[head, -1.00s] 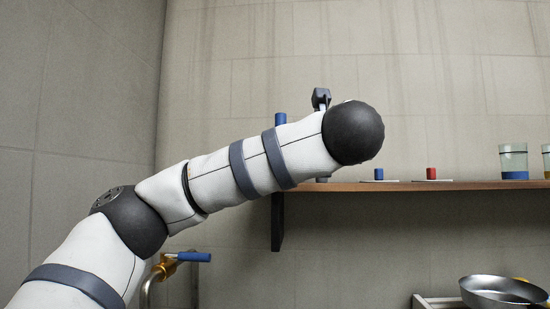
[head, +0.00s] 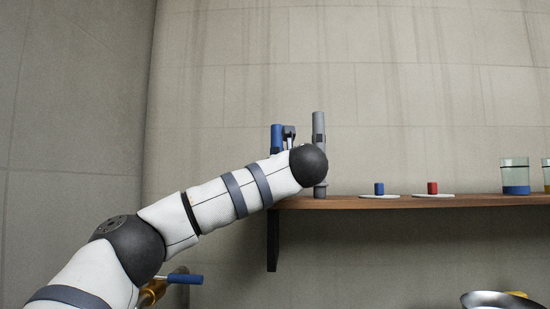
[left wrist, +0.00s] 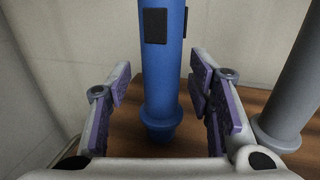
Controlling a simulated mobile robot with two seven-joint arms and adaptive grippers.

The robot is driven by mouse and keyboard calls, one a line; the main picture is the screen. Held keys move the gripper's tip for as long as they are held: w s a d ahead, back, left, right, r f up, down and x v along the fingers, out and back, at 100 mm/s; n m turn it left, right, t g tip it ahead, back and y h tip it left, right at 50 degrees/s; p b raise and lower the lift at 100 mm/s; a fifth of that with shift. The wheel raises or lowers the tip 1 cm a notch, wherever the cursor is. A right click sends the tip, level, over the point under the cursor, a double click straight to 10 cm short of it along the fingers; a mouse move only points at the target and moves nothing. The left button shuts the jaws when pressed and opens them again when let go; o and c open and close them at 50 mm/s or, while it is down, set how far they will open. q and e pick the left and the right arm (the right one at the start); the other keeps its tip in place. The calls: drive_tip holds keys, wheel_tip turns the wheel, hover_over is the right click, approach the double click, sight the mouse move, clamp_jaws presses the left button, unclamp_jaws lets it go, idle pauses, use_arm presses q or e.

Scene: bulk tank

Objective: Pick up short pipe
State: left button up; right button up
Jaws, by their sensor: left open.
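A blue pipe (head: 277,138) stands upright at the left end of the wooden shelf and looks shorter than the grey pipe (head: 318,125) beside it. My forearm hides the blue pipe's lower part in the head view. In the left wrist view the blue pipe (left wrist: 162,70) stands between the open fingers of my left gripper (left wrist: 160,78), with gaps on both sides. It has dark patches and a flared foot on the wood. The grey pipe (left wrist: 300,85) is just outside the right finger. My right gripper is not in view.
The shelf (head: 345,203) also holds a blue piece (head: 379,189) and a red piece (head: 432,187) on white mats, and a glass jar (head: 515,176) further right. A blue-handled valve (head: 185,279) is below my arm. A metal pan (head: 495,300) is at the lower right.

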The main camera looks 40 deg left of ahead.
use_arm(q)
clamp_jaws()
